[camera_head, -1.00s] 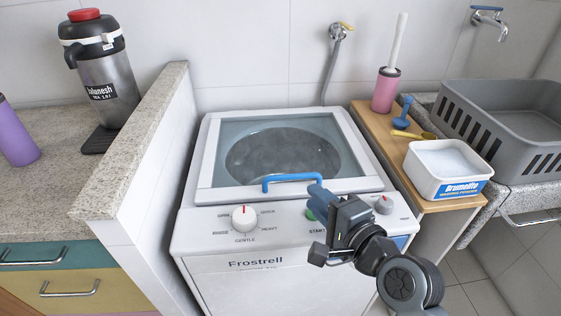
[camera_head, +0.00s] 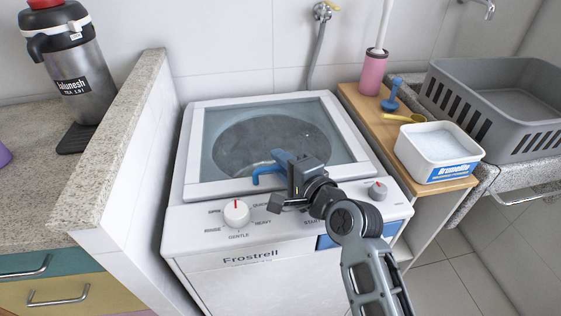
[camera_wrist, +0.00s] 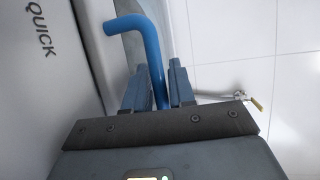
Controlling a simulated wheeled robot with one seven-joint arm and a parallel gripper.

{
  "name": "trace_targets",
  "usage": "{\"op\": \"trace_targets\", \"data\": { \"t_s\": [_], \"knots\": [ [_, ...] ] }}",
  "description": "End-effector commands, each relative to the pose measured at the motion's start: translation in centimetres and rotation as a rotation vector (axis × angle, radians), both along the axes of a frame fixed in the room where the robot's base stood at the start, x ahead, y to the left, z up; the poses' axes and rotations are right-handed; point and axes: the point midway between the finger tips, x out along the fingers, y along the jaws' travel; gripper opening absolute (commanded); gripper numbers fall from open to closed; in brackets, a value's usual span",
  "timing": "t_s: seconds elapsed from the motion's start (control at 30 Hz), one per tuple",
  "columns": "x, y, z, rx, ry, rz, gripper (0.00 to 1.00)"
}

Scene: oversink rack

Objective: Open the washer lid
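The washer lid (camera_head: 356,175) is a white frame with a glass window and lies closed on top of the white washer (camera_head: 190,235). Its blue bar handle (camera_head: 262,178) is at the front edge of the lid. My gripper (camera_head: 285,158) is at the handle's right part and hides it in the head view. In the wrist view, the handle (camera_wrist: 153,55) runs between my two fingers (camera_wrist: 159,80), which sit close on both sides of it. The fingers look shut on the handle, with almost no gap.
The control panel has a white dial (camera_head: 236,213) and a smaller grey knob (camera_head: 377,190). A granite-topped low wall (camera_head: 125,120) borders the left. At right, a wooden shelf (camera_head: 372,116) holds a washing powder box (camera_head: 437,153). A grey basket (camera_head: 490,110) stands beyond it.

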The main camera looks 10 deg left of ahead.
Motion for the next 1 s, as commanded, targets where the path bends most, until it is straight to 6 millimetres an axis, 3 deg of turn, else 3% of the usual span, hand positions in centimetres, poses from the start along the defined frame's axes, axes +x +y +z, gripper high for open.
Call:
{"op": "trace_targets", "data": {
  "t_s": [0.33, 0.6, 1.0],
  "knots": [
    [0.38, 0.32, -0.09, 0.000, 0.000, 0.000, 0.24],
    [0.36, 0.31, -0.11, 0.000, 0.000, 0.000, 0.00],
    [0.35, 0.29, -0.13, -0.001, 0.001, 0.000, 0.00]
  ]
}}
